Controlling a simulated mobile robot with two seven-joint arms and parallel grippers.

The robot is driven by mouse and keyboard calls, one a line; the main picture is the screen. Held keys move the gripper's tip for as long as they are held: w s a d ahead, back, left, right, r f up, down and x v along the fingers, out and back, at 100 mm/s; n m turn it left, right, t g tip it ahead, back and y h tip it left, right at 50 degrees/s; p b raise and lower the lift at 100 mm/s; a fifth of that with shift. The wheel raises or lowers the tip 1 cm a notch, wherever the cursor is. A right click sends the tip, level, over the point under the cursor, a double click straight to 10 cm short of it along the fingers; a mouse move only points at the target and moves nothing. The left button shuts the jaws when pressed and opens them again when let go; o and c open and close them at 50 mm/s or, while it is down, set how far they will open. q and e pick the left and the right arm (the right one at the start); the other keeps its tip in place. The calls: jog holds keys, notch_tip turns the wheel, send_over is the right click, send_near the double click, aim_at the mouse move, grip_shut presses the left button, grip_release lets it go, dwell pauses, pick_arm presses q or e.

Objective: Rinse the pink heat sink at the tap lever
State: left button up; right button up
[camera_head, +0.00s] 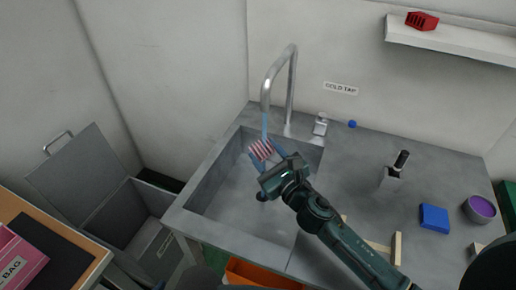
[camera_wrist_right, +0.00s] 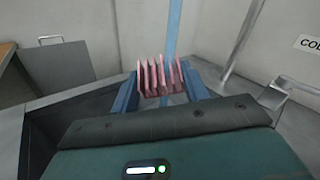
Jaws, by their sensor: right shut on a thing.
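The pink finned heat sink (camera_head: 261,149) is held over the sink basin (camera_head: 225,197), below the spout of the curved metal tap (camera_head: 291,85). My right gripper (camera_head: 263,156) is shut on it. In the right wrist view the heat sink (camera_wrist_right: 160,77) sits between the two blue fingers, fins upward. A blue stream of water (camera_head: 265,124) runs from the spout to the heat sink. In the wrist view the stream (camera_wrist_right: 173,32) shows just behind it; contact is not clear. The tap lever (camera_head: 320,124) stands right of the tap, under the COLD TAP label (camera_head: 340,88). My left gripper is not in view.
A red block (camera_head: 421,20) sits on the wall shelf (camera_head: 455,40). An open grey bin (camera_head: 130,212) stands left of the sink.

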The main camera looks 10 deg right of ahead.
jog(key=s+a, duration=0.2)
jog(key=s, duration=0.5)
jog(key=shift+s, duration=0.4)
dwell(0.4)
jog(key=shift+r, duration=0.1)
dwell(1.1)
jog(key=s+a+r+p, duration=0.1)
jog(key=s+r+p, duration=0.2)
jog(key=s, duration=0.1)
jog(key=shift+s+a+r, duration=0.25)
jog(key=shift+s+r, duration=0.15)
dwell(0.3)
